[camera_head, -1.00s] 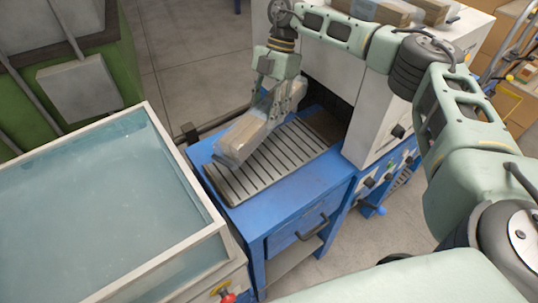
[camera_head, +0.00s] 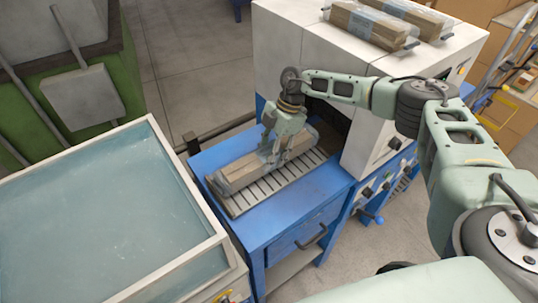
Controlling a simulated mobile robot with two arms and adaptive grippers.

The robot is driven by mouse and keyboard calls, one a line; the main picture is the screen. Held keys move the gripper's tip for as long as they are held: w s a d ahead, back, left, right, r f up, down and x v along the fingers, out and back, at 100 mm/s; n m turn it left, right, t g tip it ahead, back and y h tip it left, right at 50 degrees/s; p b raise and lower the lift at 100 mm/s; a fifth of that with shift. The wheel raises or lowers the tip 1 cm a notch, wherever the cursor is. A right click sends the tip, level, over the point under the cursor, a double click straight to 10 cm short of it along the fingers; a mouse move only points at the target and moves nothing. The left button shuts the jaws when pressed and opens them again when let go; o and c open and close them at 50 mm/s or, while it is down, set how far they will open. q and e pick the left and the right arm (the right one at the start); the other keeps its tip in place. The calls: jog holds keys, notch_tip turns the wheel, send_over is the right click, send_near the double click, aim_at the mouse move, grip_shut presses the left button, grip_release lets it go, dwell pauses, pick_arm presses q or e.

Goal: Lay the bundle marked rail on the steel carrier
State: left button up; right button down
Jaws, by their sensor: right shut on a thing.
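A wrapped wood bundle (camera_head: 240,174) lies lengthwise over the slatted steel carrier (camera_head: 268,193) on the blue stand. It looks to rest on the slats or just above them; I cannot tell which. My right gripper (camera_head: 283,155) comes from above and is shut on the bundle near its far right end. The fingers hide part of the wrapping, and no mark on the bundle can be read. Two more wrapped bundles, a front one (camera_head: 368,25) and a rear one (camera_head: 415,16), lie on top of the white machine. My left gripper is out of view.
The white machine (camera_head: 372,152) stands right behind the carrier, with its dark opening facing it. A water-filled tank (camera_head: 100,215) borders the blue stand (camera_head: 285,238) on the left. A green machine (camera_head: 95,95) stands at the back left.

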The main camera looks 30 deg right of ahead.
jog(key=shift+w+f, duration=0.1)
jog(key=shift+f, duration=0.7)
jog(key=c, duration=1)
grip_release()
jog(key=b+v, duration=0.3)
jog(key=v, duration=0.9)
